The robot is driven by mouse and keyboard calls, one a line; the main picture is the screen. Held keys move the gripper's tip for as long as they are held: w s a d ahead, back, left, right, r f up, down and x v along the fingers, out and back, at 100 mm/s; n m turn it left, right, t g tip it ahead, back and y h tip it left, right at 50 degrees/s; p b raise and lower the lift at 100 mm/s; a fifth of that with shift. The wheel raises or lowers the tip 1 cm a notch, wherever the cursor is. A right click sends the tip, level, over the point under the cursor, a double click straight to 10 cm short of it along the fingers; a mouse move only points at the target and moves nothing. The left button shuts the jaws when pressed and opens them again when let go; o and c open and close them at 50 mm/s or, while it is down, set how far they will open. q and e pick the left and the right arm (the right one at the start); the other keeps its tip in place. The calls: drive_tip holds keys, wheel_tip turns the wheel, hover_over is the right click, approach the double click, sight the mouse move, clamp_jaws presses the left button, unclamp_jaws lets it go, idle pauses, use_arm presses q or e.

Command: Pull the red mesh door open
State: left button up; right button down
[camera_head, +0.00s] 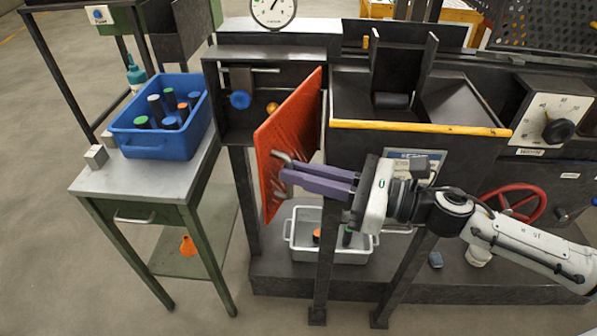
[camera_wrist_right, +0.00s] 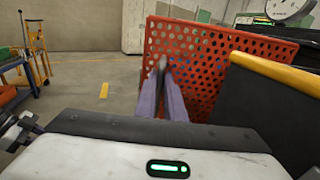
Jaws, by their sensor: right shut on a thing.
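The red mesh door (camera_head: 290,130) stands swung out from the dark machine frame, seen nearly edge-on in the head view. In the right wrist view the red mesh door (camera_wrist_right: 215,62) fills the upper middle, its holes showing. A grey bar handle (camera_head: 282,157) is on its face. My right gripper (camera_head: 286,178) reaches in from the right, with its purple fingers at the handle. In the right wrist view my right gripper's fingers (camera_wrist_right: 165,85) are close together around the handle. The fingertips partly hide the handle.
A grey-topped green table (camera_head: 88,181) with a blue bin (camera_head: 188,145) of several cylinders stands left of the door. A grey tray (camera_head: 297,243) sits below it. A yellow-edged hopper (camera_head: 415,127) is right of the door. Floor shows between table and machine.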

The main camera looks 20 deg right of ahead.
drive_tip(key=shift+w+d+r, duration=0.2)
drive_tip(key=shift+d+r, duration=0.05)
drive_tip(key=c, duration=1.8)
unclamp_jaws()
drive_tip(key=shift+c, duration=0.2)
use_arm(q)
drive_tip(key=shift+w, duration=0.1)
use_arm(e)
drive_tip(key=shift+f, duration=0.1)
drive_tip(key=shift+s, duration=0.1)
use_arm(q)
drive_tip(key=shift+w+d+f+b, duration=0.1)
drive_tip(key=shift+d+f+b, duration=0.15)
drive_tip(key=shift+f+b, duration=0.6)
use_arm(e)
drive_tip(key=v, duration=1)
use_arm(q)
drive_tip(key=shift+r, duration=0.3)
use_arm(e)
drive_tip(key=shift+s, duration=0.1)
